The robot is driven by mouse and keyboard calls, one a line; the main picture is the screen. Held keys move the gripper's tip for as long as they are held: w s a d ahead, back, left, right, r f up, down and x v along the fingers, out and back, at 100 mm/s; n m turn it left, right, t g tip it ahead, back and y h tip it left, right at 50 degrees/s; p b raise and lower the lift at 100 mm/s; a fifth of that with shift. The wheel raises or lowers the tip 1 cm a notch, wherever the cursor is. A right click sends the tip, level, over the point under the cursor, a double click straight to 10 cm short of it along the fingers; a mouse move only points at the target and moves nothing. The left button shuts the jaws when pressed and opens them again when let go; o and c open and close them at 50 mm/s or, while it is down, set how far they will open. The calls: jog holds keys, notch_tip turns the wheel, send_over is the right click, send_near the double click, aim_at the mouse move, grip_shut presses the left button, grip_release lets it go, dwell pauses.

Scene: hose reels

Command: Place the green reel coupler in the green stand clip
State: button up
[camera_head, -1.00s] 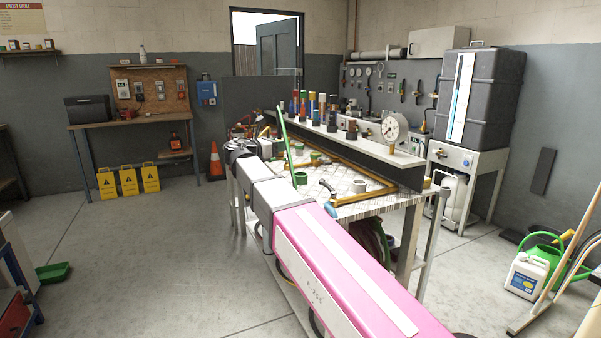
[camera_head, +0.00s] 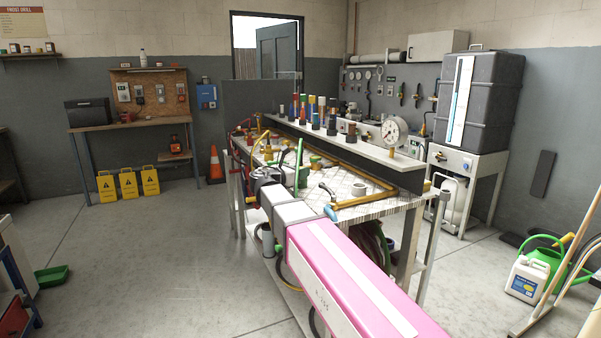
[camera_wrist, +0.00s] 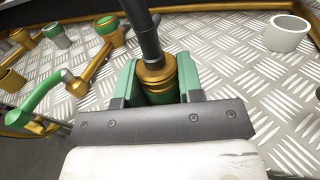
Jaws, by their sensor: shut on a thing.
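The green reel coupler (camera_wrist: 159,92), a brass collar over a green band with a black stem rising from it, stands between the two green fingers of my gripper (camera_wrist: 157,80) in the wrist view. My gripper is shut on it. In the head view, the dark end of my gripper (camera_head: 264,177) is at the near left part of the bench, and the coupler cannot be made out clearly. Green-ringed fittings (camera_wrist: 107,26) and (camera_wrist: 57,36) stand on the plate at the upper left of the wrist view. I cannot tell which is the green stand clip.
A green lever (camera_wrist: 38,98) lies left of my gripper, beside brass pipework. A white ring (camera_wrist: 288,33) stands on the tread plate at right, also in the head view (camera_head: 359,188). A pressure gauge (camera_head: 395,132) and upright coloured fittings line the back ledge.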

jog(key=o, duration=1)
jog(key=shift+f, duration=0.1)
jog(key=shift+s+a, duration=0.2)
jog(key=shift+a, duration=0.05)
jog(key=v, duration=1.1)
jog(key=shift+a, duration=0.15)
jog(key=shift+s, duration=0.1)
